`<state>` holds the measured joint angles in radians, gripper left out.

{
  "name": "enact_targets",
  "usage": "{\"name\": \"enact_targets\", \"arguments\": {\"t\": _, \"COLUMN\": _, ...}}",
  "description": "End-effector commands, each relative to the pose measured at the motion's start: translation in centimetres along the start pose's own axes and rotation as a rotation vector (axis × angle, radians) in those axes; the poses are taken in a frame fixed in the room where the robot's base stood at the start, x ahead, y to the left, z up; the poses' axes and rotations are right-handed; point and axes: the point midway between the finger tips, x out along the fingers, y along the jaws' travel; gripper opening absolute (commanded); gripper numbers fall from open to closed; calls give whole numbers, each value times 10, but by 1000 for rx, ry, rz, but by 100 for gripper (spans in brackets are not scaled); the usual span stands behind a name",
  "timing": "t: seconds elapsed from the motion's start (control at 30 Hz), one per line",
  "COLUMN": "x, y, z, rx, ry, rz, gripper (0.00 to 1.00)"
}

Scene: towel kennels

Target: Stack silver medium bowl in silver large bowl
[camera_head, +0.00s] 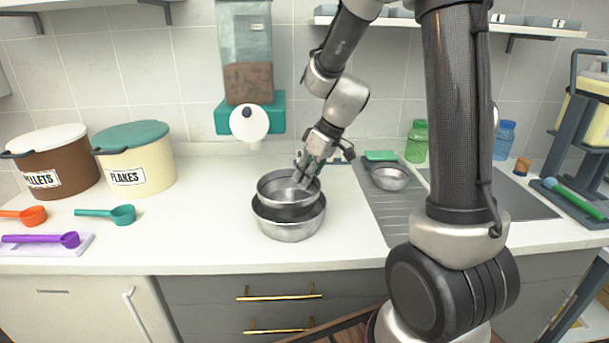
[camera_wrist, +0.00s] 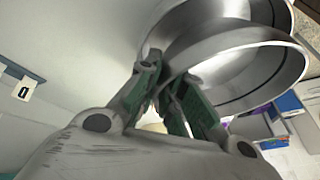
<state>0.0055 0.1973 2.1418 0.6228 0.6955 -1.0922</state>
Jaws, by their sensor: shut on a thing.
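The silver medium bowl (camera_head: 276,197) is held by its right rim in my gripper (camera_head: 303,180). In the head view it is over the silver large bowl (camera_head: 289,230), which stands on the white counter. The medium bowl's lower part is hidden by or dips into the large bowl's rim; I cannot tell whether it touches the bottom. In the wrist view the fingers (camera_wrist: 166,88) pinch the edge of the medium bowl (camera_wrist: 190,60), and the large bowl (camera_wrist: 245,85) shows just beyond it.
A small silver bowl (camera_head: 390,178) sits on the grey drainboard at the right. A dispenser (camera_head: 247,80) hangs behind the bowls.

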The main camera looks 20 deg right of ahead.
Motion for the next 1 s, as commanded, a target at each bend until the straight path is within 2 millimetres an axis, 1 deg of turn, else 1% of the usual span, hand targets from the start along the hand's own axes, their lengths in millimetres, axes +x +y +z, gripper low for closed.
{"name": "enact_targets", "arguments": {"t": 0.03, "x": 0, "y": 0, "z": 0, "rx": 0, "ry": 0, "rz": 0, "gripper": 10}}
{"name": "enact_targets", "arguments": {"t": 0.13, "x": 0, "y": 0, "z": 0, "rx": 0, "ry": 0, "rz": 0, "gripper": 28}}
{"name": "enact_targets", "arguments": {"t": 0.17, "x": 0, "y": 0, "z": 0, "rx": 0, "ry": 0, "rz": 0, "gripper": 30}}
{"name": "enact_targets", "arguments": {"t": 0.43, "x": -1, "y": 0, "z": 0, "rx": 0, "ry": 0, "rz": 0, "gripper": 30}}
{"name": "enact_targets", "arguments": {"t": 0.57, "x": -8, "y": -2, "z": -4, "rx": -2, "ry": 2, "rz": 1, "gripper": 30}}
{"name": "enact_targets", "arguments": {"t": 0.67, "x": -25, "y": -2, "z": -6, "rx": -1, "ry": 4, "rz": 2, "gripper": 30}}
{"name": "enact_targets", "arguments": {"t": 0.9, "x": -82, "y": -2, "z": -5, "rx": 0, "ry": 5, "rz": 4, "gripper": 30}}
{"name": "enact_targets", "arguments": {"t": 1.0, "x": -102, "y": -2, "z": -5, "rx": -1, "ry": 3, "rz": 3, "gripper": 30}}
